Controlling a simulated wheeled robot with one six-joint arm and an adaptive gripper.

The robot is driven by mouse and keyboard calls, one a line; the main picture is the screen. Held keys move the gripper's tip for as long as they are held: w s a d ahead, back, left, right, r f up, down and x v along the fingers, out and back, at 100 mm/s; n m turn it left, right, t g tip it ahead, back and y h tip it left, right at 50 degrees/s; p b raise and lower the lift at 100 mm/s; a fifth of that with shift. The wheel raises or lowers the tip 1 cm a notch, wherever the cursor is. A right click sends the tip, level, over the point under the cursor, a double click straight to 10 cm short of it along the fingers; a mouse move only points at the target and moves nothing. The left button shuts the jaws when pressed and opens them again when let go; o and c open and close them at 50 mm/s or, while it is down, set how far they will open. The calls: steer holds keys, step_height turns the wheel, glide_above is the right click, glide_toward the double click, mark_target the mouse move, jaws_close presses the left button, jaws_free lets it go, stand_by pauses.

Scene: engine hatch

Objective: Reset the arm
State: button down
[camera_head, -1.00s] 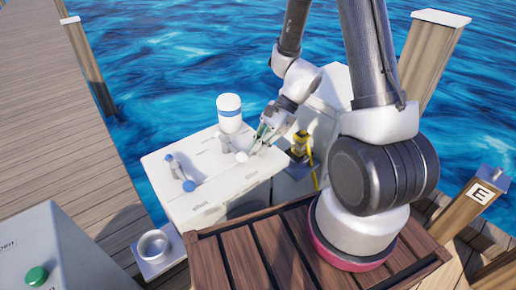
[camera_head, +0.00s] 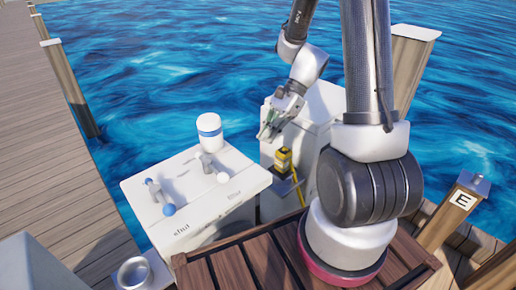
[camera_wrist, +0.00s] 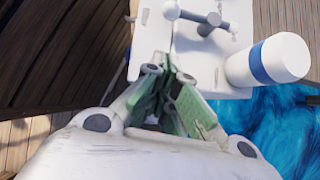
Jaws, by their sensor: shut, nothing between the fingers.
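My gripper (camera_head: 268,131) is shut and empty. In the head view it hangs in the air to the right of the white panel box and near the top of the white cabinet, apart from both as far as I can tell. Its green-padded fingers (camera_wrist: 172,105) meet in the wrist view. My arm rises from its pink-ringed base on the wooden deck and folds down to the gripper.
A white box (camera_head: 186,225) carries two levers with blue (camera_head: 169,210) and white (camera_head: 223,177) knobs. A white bottle with a blue band (camera_head: 209,132) stands at its back. A yellow-black item (camera_head: 283,160) sits by the white cabinet (camera_head: 318,103). A metal cup (camera_head: 133,273) stands front left.

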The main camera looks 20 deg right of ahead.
steer(key=shift+d+r, duration=0.4)
steer(key=shift+r, duration=0.05)
steer(key=s+d+r+n+t+h, duration=0.3)
steer(key=s+r+n, duration=0.4)
steer(key=r, duration=0.2)
steer(key=s+d+r+n+t+h, duration=0.3)
steer(key=s+r+n+h, duration=0.1)
steer(key=s+r+n, duration=0.3)
step_height(320, 180, up, 3)
steer(key=shift+s+f+n+h, duration=0.15)
steer(key=shift+n+h, duration=0.15)
steer(key=shift+n, duration=0.5)
steer(key=shift+d, duration=0.1)
